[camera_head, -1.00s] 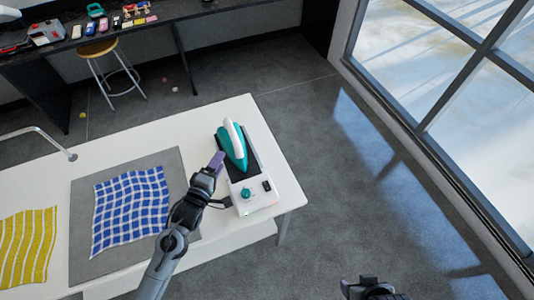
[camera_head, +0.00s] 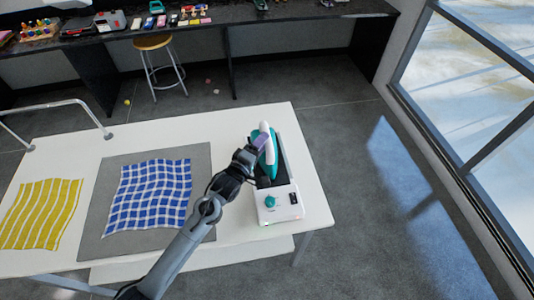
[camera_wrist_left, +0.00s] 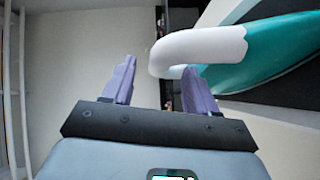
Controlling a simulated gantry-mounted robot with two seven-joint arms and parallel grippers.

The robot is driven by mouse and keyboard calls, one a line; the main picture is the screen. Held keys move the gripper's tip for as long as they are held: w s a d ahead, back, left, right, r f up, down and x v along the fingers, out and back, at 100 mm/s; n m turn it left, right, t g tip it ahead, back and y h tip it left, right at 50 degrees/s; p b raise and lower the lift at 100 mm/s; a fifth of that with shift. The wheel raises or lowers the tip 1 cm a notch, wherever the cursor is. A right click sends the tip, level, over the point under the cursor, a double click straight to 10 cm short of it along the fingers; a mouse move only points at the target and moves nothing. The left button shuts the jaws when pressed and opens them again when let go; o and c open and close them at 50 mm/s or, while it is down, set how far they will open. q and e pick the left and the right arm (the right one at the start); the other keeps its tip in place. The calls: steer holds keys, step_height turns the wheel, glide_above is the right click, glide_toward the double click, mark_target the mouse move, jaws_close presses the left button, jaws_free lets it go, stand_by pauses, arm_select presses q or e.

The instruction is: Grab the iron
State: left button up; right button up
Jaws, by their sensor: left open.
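The iron (camera_head: 270,155) is teal with a white handle. It rests on the black pad of a white station (camera_head: 282,203) with a teal knob, at the right end of the white table. My left gripper (camera_head: 261,143) is at the iron's handle in the head view, overlapping it. In the left wrist view the open purple fingers (camera_wrist_left: 160,82) show a gap between them. The iron's white handle (camera_wrist_left: 200,48) lies ahead and to the right, its curved end near the right finger. I cannot tell whether they touch. My right gripper is not in view.
A blue checked cloth (camera_head: 150,193) lies on a grey mat (camera_head: 100,210), left of the station. A yellow striped cloth (camera_head: 40,213) lies further left. A stool (camera_head: 155,43) and a dark workbench (camera_head: 290,22) with several items stand behind. Open floor lies to the right.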

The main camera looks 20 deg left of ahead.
arm_select(q)
steer(key=shift+w+d+f, duration=0.1)
steer(key=shift+w+d, duration=0.05)
steer(key=shift+w, duration=1)
steer(key=shift+w+d+f, duration=0.1)
steer(key=shift+w+d, duration=0.05)
steer(key=shift+w, duration=0.95)
jaws_close()
steer(key=shift+r, duration=0.2)
